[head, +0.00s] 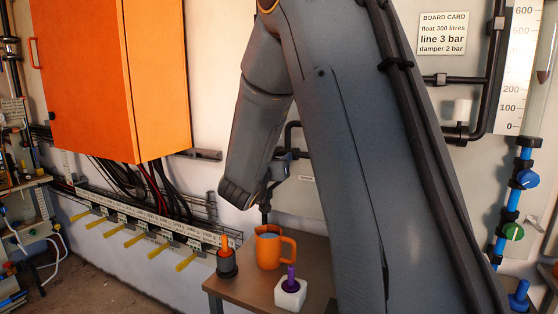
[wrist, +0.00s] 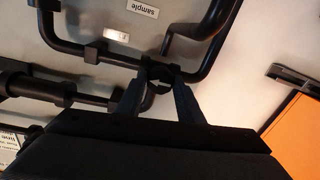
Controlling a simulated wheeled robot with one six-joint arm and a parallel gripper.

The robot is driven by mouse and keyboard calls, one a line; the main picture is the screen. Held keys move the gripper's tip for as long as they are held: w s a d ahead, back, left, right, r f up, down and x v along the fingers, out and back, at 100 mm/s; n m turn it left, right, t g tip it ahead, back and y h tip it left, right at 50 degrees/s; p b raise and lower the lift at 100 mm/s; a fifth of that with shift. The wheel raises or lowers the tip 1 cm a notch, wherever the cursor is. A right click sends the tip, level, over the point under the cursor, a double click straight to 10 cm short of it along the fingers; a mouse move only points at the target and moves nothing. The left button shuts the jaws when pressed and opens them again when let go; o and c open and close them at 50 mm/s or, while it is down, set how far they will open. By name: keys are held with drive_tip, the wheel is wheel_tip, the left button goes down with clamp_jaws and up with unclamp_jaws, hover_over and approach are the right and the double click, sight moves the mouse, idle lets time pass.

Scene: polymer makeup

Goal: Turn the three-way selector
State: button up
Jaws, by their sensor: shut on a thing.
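In the wrist view, the two dark fingers of my gripper (wrist: 160,88) reach up to a small black part with a pale mark, which looks like the three-way selector (wrist: 158,72). It sits where black pipes meet on a pale panel. The fingers are on either side of it and close against it. Its pointing direction is not clear. In the head view, my gripper (head: 284,167) is at the panel, small and partly behind my arm. I cannot make out the selector there.
A "sample" label (wrist: 143,8) is above the pipes. An orange cabinet (head: 110,75) hangs at the left. Below my gripper, a small table (head: 235,289) bears an orange jug (head: 268,250), a dark pot with an orange handle (head: 227,263) and a white block (head: 290,294).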

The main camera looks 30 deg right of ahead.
drive_tip(key=shift+m, duration=0.3)
drive_tip(key=m+b, duration=0.4)
drive_tip(key=b, duration=0.1)
drive_tip(key=shift+f, duration=0.2)
drive_tip(key=m+h+b, duration=0.1)
drive_tip(key=m+b, duration=0.4)
drive_tip(key=shift+a+r+m, duration=0.1)
drive_tip(key=shift+m, duration=0.3)
drive_tip(key=o, duration=1.1)
drive_tip(key=shift+c, duration=0.2)
drive_tip(key=b+v, duration=0.1)
drive_tip(key=v, duration=0.6)
drive_tip(key=shift+s+a, duration=0.25)
drive_tip(key=shift+a, duration=0.05)
